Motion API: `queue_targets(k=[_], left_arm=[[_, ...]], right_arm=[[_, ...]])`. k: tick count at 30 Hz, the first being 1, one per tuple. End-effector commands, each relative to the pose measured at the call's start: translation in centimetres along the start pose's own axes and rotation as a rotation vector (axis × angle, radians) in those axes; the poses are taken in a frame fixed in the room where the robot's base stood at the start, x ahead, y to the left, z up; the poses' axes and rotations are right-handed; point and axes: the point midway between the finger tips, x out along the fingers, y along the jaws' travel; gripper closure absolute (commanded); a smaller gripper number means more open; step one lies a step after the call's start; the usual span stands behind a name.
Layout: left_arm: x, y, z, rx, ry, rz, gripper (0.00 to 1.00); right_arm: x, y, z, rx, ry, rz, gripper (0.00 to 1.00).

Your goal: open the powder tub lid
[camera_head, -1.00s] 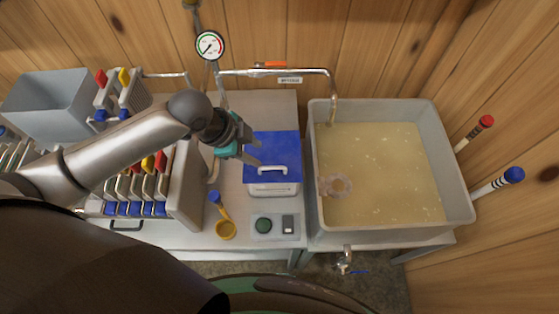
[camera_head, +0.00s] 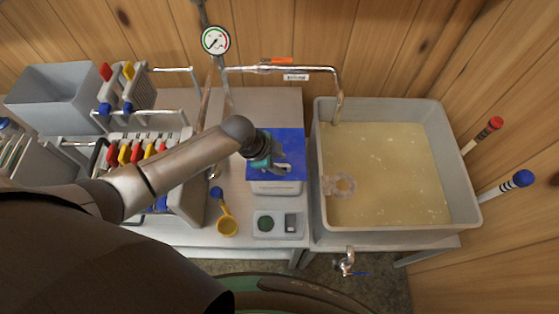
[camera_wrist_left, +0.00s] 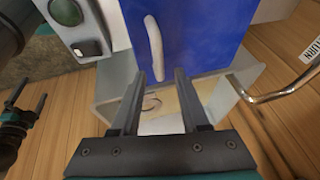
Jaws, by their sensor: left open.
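The powder tub (camera_head: 277,187) is a white box on the bench, and its blue lid (camera_head: 291,142) lies flat and closed on top. A white bar handle (camera_head: 289,168) is on the lid near its front edge, partly covered by my gripper. My left gripper (camera_head: 280,168) is over the lid at the handle, open. In the left wrist view, the blue lid (camera_wrist_left: 205,25) and handle (camera_wrist_left: 154,48) lie just beyond the tips of the two spread fingers (camera_wrist_left: 159,74). The handle lines up with the gap; whether the fingers touch it I cannot tell.
A large pan of pale liquid (camera_head: 473,205) stands right of the tub. A metal pipe (camera_head: 290,69) runs behind. A rack with coloured handles (camera_head: 185,205) is at left, under my arm.

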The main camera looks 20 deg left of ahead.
Motion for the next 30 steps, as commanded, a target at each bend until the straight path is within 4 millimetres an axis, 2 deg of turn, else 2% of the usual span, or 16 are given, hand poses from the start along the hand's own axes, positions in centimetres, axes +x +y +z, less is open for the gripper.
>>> queue_targets(k=[7,18,30], left_arm=[[0.01,-0.01,-0.03,0.001,0.0,0.0,0.57],[-0.01,0.0,-0.01,0.0,0.0,0.0,0.99],[-0.01,0.0,0.01,0.0,0.0,0.0,1.0]], right_arm=[[-0.01,-0.02,0.01,-0.001,0.0,0.0,0.0],[-0.01,-0.09,0.06,-0.003,-0.001,-0.001,0.0],[-0.01,-0.15,0.14,-0.004,-0.002,-0.002,0.0]])
